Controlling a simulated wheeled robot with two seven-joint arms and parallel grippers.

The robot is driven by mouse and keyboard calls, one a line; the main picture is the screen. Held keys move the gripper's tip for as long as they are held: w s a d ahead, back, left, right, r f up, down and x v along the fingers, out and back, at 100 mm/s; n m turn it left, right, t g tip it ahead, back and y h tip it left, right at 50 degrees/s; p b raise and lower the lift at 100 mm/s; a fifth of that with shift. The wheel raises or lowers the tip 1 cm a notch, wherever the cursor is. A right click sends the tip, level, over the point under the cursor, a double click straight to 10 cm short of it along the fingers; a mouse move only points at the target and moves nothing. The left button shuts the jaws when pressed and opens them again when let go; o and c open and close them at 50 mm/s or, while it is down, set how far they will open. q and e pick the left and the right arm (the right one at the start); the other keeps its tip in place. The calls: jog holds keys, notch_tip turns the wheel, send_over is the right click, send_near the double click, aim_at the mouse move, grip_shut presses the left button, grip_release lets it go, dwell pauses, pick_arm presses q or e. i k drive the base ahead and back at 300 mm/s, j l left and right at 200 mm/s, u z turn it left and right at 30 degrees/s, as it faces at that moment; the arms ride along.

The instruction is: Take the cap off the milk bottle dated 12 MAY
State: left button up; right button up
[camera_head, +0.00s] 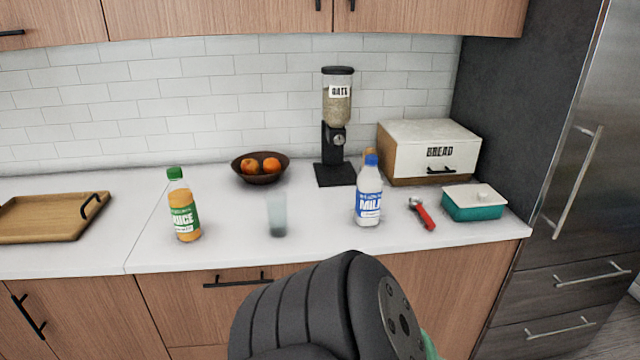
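A white milk bottle (369,190) with a blue label and a blue cap (371,160) stands upright on the white counter, right of centre. The cap is on the bottle. The label reads MILK; a date is too small to read from here. It is the only milk bottle in view. A dark rounded arm part of mine fills the bottom centre, below the counter's front edge. Neither gripper's fingers show.
On the counter (95,255) stand a juice bottle (184,206), a glass (277,215), a fruit bowl (240,170), an oats dispenser (335,145), a bread box (412,162), a red-handled tool (425,215), a teal dish (470,207) and a wooden tray (40,225). A fridge is at right.

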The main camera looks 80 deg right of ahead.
aim_at(369, 186)
jog(key=j+z, duration=0.1)
jog(key=z, duration=1.95)
jog(key=k+j+z, duration=0.45)
jog(key=l, duration=0.1)
